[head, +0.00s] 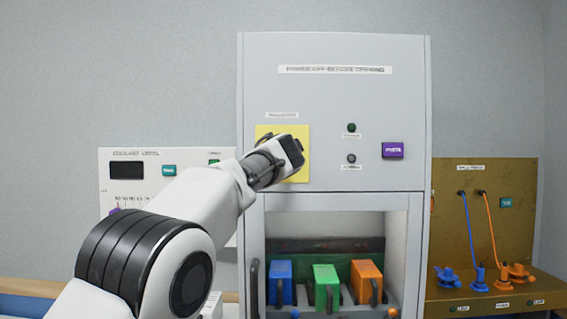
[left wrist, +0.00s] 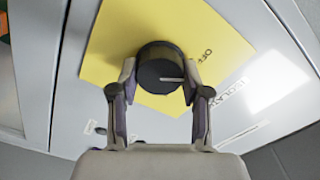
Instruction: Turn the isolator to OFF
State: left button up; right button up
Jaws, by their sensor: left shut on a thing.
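The isolator is a round black knob (left wrist: 160,66) on a yellow plate (left wrist: 120,30) in the left wrist view. A short white line marks the knob's face and lies nearly level in that picture. The printed word OFF (left wrist: 206,55) is on the plate to the right of the knob. My left gripper (left wrist: 158,82) is shut on the knob, one finger on each side. In the head view, my left gripper (head: 292,153) is in front of the yellow plate (head: 300,132) and hides the knob. My right gripper is in neither view.
The tall grey cabinet (head: 335,105) has a green lamp (head: 351,127), a second round fitting below it and a purple label (head: 393,150). Its lower bay holds blue, green and orange blocks with handles. A coolant panel (head: 140,192) stands left, a brown cable panel (head: 505,225) right.

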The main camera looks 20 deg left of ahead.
pick_arm(q)
jog(key=shift+f+n+b, duration=0.25)
jog(key=shift+n+b, duration=0.2)
jog(key=shift+n, duration=0.85)
jog(key=o, duration=1.1)
jog(key=shift+a+r, duration=0.1)
jog(key=shift+o, duration=0.2)
jog(key=shift+r, duration=0.1)
jog(key=v, duration=1.2)
